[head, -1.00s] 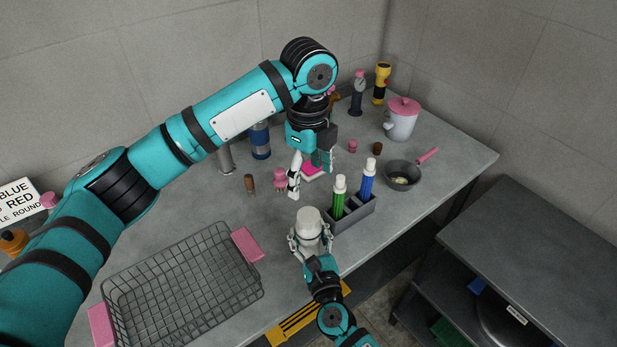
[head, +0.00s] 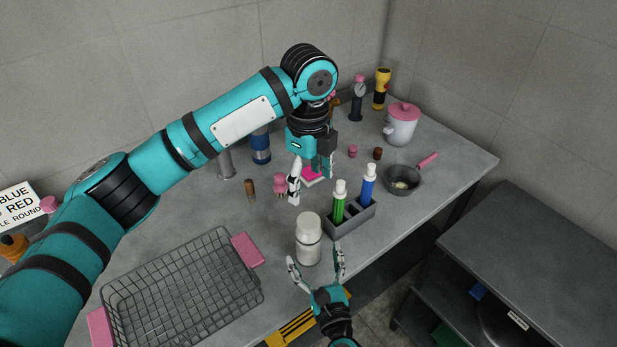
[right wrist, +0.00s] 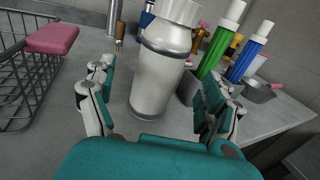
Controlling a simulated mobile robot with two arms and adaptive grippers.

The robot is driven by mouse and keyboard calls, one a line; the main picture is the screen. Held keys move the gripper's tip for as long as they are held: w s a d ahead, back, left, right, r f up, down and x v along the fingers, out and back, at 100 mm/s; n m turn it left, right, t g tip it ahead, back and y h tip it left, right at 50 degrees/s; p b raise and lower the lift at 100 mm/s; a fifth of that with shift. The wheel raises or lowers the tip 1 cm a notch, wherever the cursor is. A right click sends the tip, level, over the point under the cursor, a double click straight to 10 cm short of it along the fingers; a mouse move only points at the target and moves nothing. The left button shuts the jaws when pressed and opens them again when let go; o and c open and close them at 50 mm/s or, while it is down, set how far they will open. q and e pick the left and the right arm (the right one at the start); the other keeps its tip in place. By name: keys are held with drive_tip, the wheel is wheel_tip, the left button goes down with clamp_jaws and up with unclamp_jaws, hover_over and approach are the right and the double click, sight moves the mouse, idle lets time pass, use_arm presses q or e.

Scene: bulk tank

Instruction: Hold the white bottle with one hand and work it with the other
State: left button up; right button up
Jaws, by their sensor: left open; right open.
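The white bottle (head: 308,240) stands upright on the counter near its front edge, with a white cap on top. It also shows in the right wrist view (right wrist: 160,80), ahead of and between the open fingers. My right gripper (head: 316,267) is open on the near side of the bottle, its fingers pointing toward it and not closed on it. My left gripper (head: 309,188) is open above the counter, pointing down behind the bottle. Its fingers partly hide a pink item there.
A grey holder (head: 352,219) with a green bottle (head: 339,203) and a blue bottle (head: 367,186) stands close right of the white bottle. A wire basket (head: 180,285) with pink handles lies to the left. A pan (head: 402,180) and a pink-lidded pot (head: 401,124) stand farther back.

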drive_tip(key=v, duration=0.6)
drive_tip(key=shift+s, duration=0.2)
